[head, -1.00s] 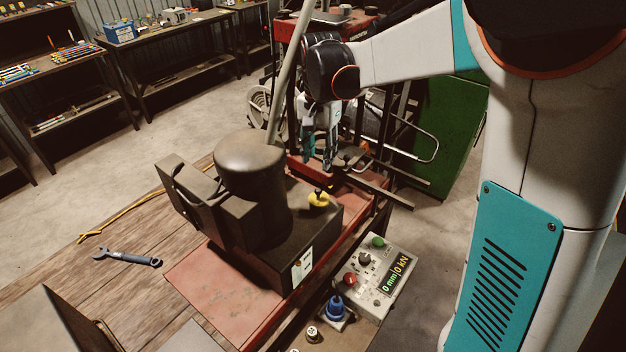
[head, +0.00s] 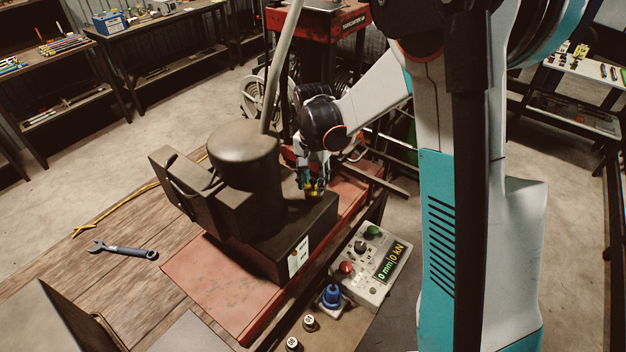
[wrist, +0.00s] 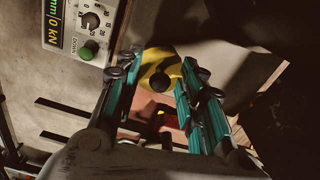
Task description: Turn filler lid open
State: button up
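The filler lid is a yellow round cap with a dark knob in its middle; it sits on the dark machine block (head: 288,238), and in the head view my gripper (head: 315,184) mostly covers it. In the wrist view the yellow lid (wrist: 160,72) lies between the tips of my two teal fingers (wrist: 162,78). The fingers stand apart, one on each side of the lid, with their tips close to its rim. I cannot tell for sure whether they touch it.
A dark cylinder (head: 245,160) rises from the machine left of the lid. A control box (head: 370,265) with knobs and a display stands in front. A wrench (head: 122,250) lies on the wooden bench. A red-framed rack (head: 330,20) stands behind.

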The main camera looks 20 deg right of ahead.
jog(key=shift+c, duration=0.5)
grip_shut()
